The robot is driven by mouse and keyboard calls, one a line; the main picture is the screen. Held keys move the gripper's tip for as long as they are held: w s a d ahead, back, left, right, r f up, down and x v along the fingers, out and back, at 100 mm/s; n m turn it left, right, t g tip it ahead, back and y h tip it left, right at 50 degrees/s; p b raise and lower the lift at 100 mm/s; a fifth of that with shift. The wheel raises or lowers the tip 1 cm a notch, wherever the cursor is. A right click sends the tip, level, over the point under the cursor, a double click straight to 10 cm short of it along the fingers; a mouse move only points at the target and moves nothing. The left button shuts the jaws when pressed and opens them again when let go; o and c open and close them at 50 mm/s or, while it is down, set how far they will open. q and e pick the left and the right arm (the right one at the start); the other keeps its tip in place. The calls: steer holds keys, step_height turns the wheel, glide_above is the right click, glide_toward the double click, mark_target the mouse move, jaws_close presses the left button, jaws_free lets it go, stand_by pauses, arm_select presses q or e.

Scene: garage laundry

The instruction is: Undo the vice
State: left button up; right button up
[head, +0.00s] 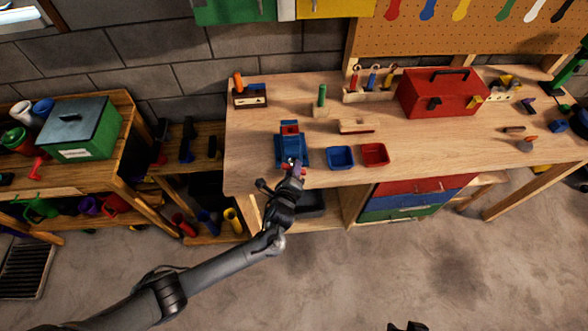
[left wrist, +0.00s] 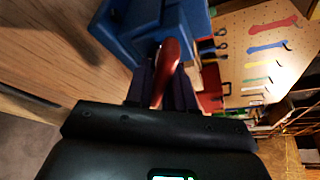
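The blue vice (head: 292,152) stands at the front edge of the workbench, with a red block (head: 289,128) at its top. My left gripper (head: 293,172) is at the vice's front. In the left wrist view, the vice (left wrist: 150,25) fills the top, and a red handle (left wrist: 168,62) lies between the two dark fingers (left wrist: 165,85). The fingers sit close on both sides of the handle and look shut on it. The dark tip of my right gripper (head: 408,326) barely shows at the bottom edge of the head view.
Blue (head: 341,158) and red (head: 374,154) bins sit right of the vice. A wooden piece (head: 356,126), a green-handled tool (head: 322,97) and a red toolbox (head: 443,94) stand farther back. Drawers (head: 412,198) are under the bench. Floor in front is clear.

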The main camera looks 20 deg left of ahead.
arm_select(q)
jaws_close()
steer(key=n+b, duration=0.1)
steer(key=n+t, duration=0.1)
steer(key=shift+f+n+b, duration=0.2)
steer(key=shift+n+b, duration=0.1)
steer(key=shift+b, duration=0.05)
steer(key=n+t+b, duration=0.1)
steer(key=n+b, duration=0.1)
steer(key=n, duration=0.1)
steer(key=shift+s+f+t+h, duration=0.1)
steer(key=shift+t+h, duration=0.2)
steer(key=n+t+b, duration=0.1)
steer(key=n+b, duration=0.2)
steer(key=shift+f+n, duration=0.15)
steer(key=shift+n, duration=0.25)
steer(key=n+b, duration=0.2)
steer(key=n+t+y+b, duration=0.1)
steer(key=n+b, duration=0.1)
steer(key=shift+n+t+y, duration=0.3)
steer(key=shift+n, duration=0.1)
steer(key=shift+n+y+b, duration=0.6)
steer(key=shift+n+b, duration=0.4)
steer(key=shift+n, duration=0.5)
steer(key=shift+n, duration=0.4)
